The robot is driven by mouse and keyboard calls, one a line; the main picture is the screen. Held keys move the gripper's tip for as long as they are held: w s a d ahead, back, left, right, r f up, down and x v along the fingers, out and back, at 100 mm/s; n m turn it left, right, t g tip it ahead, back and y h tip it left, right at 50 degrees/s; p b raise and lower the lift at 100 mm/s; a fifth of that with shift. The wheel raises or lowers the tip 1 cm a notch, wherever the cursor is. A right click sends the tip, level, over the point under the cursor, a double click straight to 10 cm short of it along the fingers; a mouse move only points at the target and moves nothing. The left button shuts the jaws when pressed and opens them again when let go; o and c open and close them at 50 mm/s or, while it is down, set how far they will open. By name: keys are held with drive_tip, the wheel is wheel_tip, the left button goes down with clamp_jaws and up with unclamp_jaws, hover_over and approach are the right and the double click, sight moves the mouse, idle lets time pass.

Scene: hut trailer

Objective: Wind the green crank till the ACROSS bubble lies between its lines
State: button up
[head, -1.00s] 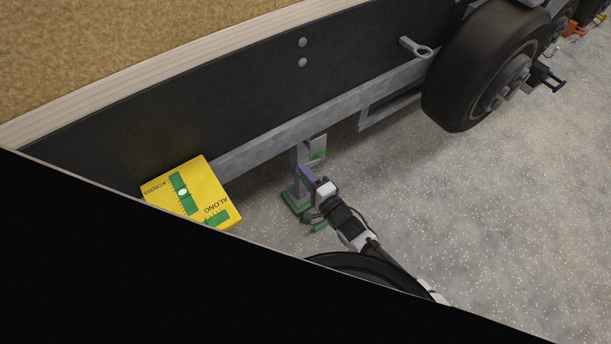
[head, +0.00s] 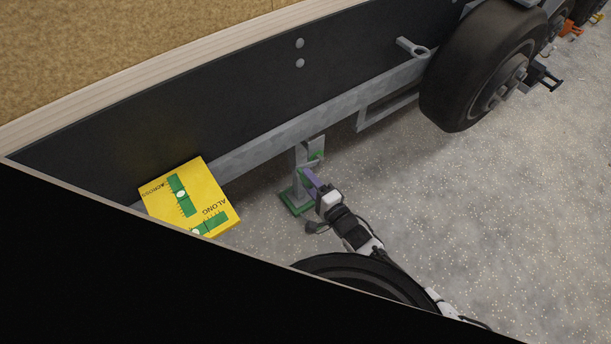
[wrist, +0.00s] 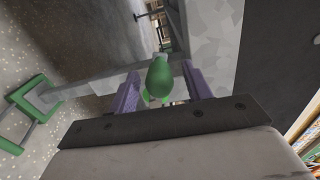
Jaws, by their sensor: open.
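The yellow level (head: 222,194) lies at the left in the head view. Its ACROSS vial (head: 189,207) shows a pale bubble (head: 181,194) near the middle; its exact place against the fine lines is too small to tell. The ALONG bubble (head: 196,230) is at the cut-off lower edge. My gripper (head: 309,178) reaches to the grey jack leg (head: 299,160) with the green foot (head: 296,203). In the wrist view, the green crank's rounded handle (wrist: 159,76) stands between the purple fingers of my gripper (wrist: 160,70). The fingers are apart, with gaps visible beside the handle.
The trailer's grey frame rail (head: 270,138) runs above the jack, with the wheel (head: 480,75) to the right. A black panel edge blocks the lower left of the head view. Speckled floor (head: 490,210) is open at the right.

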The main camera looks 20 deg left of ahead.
drive_tip(key=v, duration=1.1)
